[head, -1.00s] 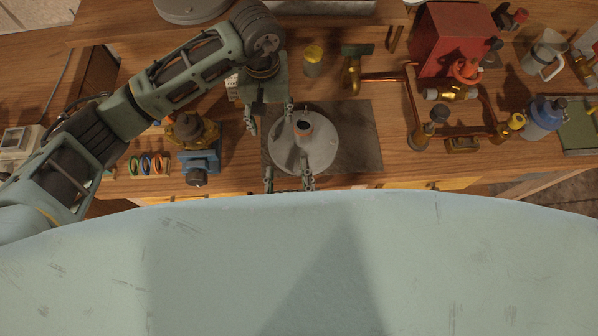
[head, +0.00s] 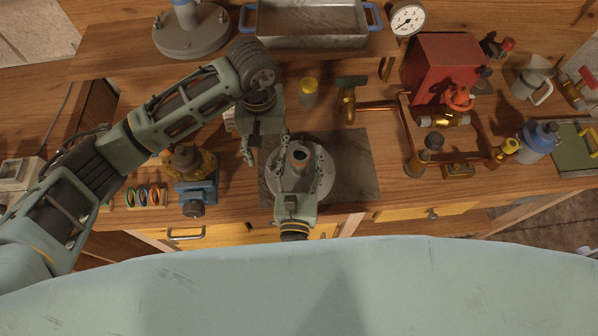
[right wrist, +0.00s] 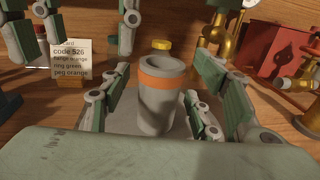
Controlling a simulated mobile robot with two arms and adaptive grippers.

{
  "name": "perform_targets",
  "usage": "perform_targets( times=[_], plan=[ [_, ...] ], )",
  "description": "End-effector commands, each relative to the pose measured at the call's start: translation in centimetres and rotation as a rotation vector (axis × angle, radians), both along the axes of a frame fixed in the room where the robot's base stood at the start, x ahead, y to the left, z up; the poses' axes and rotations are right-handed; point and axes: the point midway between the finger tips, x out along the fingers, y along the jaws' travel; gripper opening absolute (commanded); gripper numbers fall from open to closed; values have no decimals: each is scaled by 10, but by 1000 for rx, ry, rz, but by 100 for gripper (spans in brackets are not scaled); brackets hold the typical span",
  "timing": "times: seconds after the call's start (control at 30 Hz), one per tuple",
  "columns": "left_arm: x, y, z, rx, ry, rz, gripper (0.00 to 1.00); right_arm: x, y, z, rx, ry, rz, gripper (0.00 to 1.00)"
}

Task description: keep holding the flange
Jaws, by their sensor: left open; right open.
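The flange (head: 300,158) is a light grey disc with an upright neck, standing on a dark grey mat (head: 357,175). In the right wrist view its neck (right wrist: 158,108) is grey with an orange band. My right gripper (head: 301,167) is at the flange's near side, its open fingers on either side of the neck. In the right wrist view these fingers look apart from the neck. My left gripper (head: 266,150) is open and empty at the flange's far left, and its fingers show at the top left of the right wrist view (right wrist: 85,30).
A card (right wrist: 70,60) reads code 526, flange orange, ring green, peg orange. A blue-banded grey disc (head: 190,38) and a tray (head: 310,38) stand on the shelf behind. Copper pipes (head: 400,130) and a red box (head: 440,65) lie right. Rings (head: 147,196) and a blue vise (head: 196,192) stand left.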

Motion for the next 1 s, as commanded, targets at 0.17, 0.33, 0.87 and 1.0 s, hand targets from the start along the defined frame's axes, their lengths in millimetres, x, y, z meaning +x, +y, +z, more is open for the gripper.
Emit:
perform_targets(
  times=[0.17, 0.33, 0.87, 1.0],
  plan=[
    [0, 0, 0, 0, 0, 0, 50, 5, -1, 0, 0, 0, 0, 56],
    [0, 0, 0, 0, 0, 0, 50, 5, -1, 0, 0, 0, 0, 56],
    [0, 0, 0, 0, 0, 0, 50, 5, -1, 0, 0, 0, 0, 11],
    [0, 0, 0, 0, 0, 0, 50, 5, -1, 0, 0, 0, 0, 0]
  ],
)
